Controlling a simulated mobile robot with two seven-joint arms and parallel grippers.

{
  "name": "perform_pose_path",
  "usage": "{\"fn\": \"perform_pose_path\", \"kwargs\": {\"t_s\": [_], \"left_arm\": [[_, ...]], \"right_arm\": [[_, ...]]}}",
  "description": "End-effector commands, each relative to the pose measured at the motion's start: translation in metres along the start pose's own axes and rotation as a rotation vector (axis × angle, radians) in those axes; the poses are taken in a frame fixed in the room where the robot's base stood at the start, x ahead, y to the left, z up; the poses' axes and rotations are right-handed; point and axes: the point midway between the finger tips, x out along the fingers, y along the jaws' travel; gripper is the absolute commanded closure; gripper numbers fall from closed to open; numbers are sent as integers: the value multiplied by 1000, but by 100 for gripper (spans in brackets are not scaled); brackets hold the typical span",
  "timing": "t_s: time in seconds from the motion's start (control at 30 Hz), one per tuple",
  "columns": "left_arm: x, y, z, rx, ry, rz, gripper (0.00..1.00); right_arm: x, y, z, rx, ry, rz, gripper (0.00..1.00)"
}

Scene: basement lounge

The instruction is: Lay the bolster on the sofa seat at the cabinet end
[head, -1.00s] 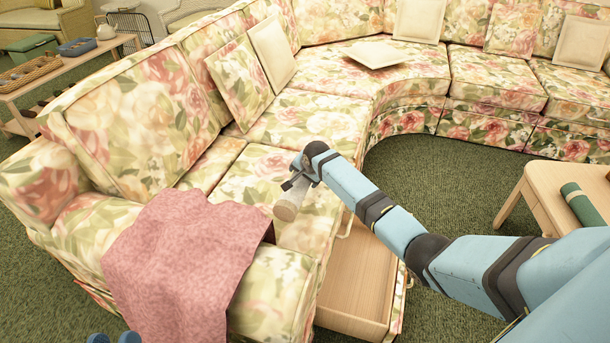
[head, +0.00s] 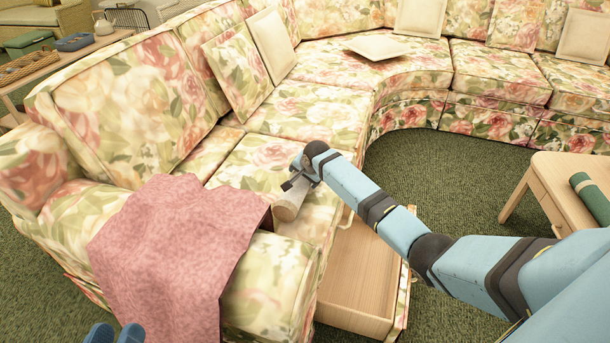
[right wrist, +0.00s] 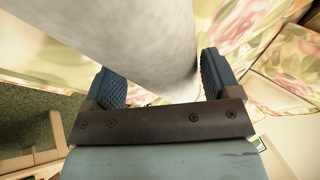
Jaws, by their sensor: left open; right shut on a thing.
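The bolster (head: 289,207) is a pale, whitish cylinder. My right gripper (head: 300,178) is shut on it and holds it over the floral sofa seat (head: 268,165), near the sofa arm with the pink throw. I cannot tell whether it touches the seat. In the right wrist view the bolster (right wrist: 140,40) runs between the two fingers of the right gripper (right wrist: 163,78). My left gripper (head: 115,333) is open and empty at the bottom left edge, with only its blue fingertips showing. No cabinet is clearly visible.
A pink throw (head: 180,255) drapes over the near sofa arm. An open drawer (head: 355,290) sticks out below the seat. A side table (head: 550,170) with a green roll (head: 590,195) stands at right. Loose cushions (head: 377,47) lie farther along. Green carpet (head: 440,180) is clear.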

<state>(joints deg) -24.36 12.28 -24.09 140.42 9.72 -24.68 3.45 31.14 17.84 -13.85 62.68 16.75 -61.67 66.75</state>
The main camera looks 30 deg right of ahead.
Motion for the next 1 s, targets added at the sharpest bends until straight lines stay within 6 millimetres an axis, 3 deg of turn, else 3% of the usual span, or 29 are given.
{"fn": "perform_pose_path", "kwargs": {"t_s": [0.03, 0.07, 0.1, 0.13, 0.33, 0.47, 0.83, 1.0], "left_arm": [[0, 0, 0, 0, 0, 0, 57], [0, 0, 0, 0, 0, 0, 57], [0, 0, 0, 0, 1, 0, 57], [0, 0, 0, 0, 1, 0, 57], [0, 0, -1, 0, 1, 0, 57], [0, 1, -9, 3, 15, -2, 57], [-7, 11, -66, 9, 204, -17, 57], [-8, 6, -64, 20, 182, -44, 57]], "right_arm": [[-1, -1, 0, 0, 1, -1, 49], [-1, -1, 0, 0, 1, -1, 11], [0, -1, 0, 0, 1, -1, 2], [0, -1, 0, 0, 1, -1, 0], [0, 0, 0, 0, 0, 0, 0], [-11, -1, -1, 0, 0, -1, 0], [-91, -2, -1, -1, 0, -2, 0], [-121, -1, -1, -1, 0, -1, 0]]}}
